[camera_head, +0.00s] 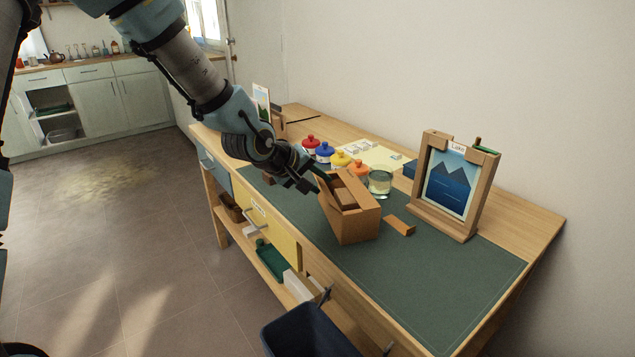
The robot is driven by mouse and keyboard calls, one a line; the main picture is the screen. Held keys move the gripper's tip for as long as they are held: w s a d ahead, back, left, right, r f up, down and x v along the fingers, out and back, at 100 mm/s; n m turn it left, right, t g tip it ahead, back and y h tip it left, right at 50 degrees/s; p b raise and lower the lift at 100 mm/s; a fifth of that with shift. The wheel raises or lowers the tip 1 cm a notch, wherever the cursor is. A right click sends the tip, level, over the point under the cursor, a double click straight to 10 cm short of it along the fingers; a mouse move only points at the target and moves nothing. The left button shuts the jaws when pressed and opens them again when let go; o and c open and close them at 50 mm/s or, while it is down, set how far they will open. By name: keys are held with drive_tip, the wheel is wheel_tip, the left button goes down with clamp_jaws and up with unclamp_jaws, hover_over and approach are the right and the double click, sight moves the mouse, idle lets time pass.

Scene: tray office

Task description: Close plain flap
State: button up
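A brown cardboard box (357,222) stands on the green desk mat (440,283). Its top looks at least partly open, with lighter brown panels (345,197) showing inside the rim. I cannot tell which panel is the plain flap. My gripper (318,183) is at the box's upper left edge, very close to it or touching. The dark fingers overlap the box's rim, and whether they are open or shut does not show. No object can be made out between them.
A flat orange-brown piece (398,226) lies right of the box. A glass jar (380,183) and several coloured-lid pots (325,152) stand behind it. A framed lake picture (452,183) stands at right. The front right mat is clear. A dark blue bin (305,335) is below the desk's front edge.

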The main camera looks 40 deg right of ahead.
clamp_jaws()
idle(1.4)
